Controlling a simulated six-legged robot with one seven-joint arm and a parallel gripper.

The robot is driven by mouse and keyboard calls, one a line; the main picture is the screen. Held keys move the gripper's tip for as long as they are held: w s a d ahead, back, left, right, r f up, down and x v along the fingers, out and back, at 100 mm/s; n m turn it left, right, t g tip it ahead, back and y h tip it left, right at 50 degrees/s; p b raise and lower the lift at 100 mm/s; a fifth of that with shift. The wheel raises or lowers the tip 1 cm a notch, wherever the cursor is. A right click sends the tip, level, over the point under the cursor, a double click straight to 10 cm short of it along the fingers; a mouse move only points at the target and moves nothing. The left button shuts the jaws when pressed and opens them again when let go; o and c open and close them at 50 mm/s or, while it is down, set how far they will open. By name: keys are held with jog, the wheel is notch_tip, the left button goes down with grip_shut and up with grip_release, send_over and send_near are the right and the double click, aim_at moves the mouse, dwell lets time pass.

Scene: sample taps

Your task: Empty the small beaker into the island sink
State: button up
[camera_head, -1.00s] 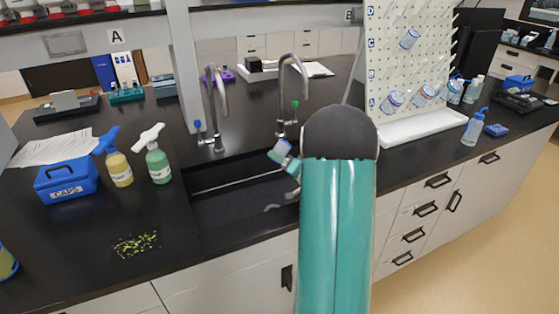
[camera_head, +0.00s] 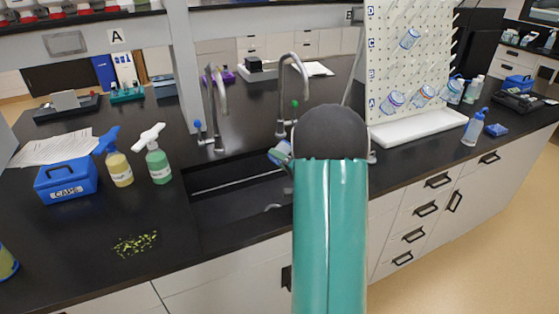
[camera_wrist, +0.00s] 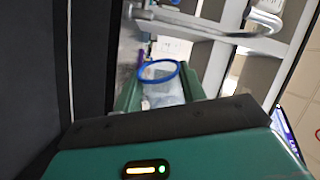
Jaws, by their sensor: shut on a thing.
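The small beaker (camera_head: 279,153) is clear with blue marks and hangs tilted over the right end of the sink (camera_head: 225,203). My arm hides most of it in the head view. In the wrist view, the beaker (camera_wrist: 163,95) shows its blue rim between the two green fingers of my gripper (camera_wrist: 160,88), which is shut on it. I cannot tell how much liquid is inside. The sink is a dark basin set in the black island top. Two tall grey taps, the left tap (camera_head: 210,115) and the right tap (camera_head: 284,90), stand behind it.
A white pegboard (camera_head: 400,60) with hanging beakers stands to the right. Left of the sink are a yellow bottle (camera_head: 120,170), a green bottle (camera_head: 158,165), a blue caps box (camera_head: 66,181) and yellow-green scraps (camera_head: 135,243). The counter in front of the bottles is mostly clear.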

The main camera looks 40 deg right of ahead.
jog(key=m, duration=0.6)
jog(key=shift+r, duration=0.3)
jog(key=m, duration=0.5)
jog(key=shift+r, duration=0.2)
jog(key=m, duration=0.6)
jog(key=shift+d+r, duration=0.2)
jog(key=shift+d, duration=0.05)
jog(key=m, duration=0.5)
jog(key=shift+d+m, duration=0.25)
jog(key=shift+m, duration=0.15)
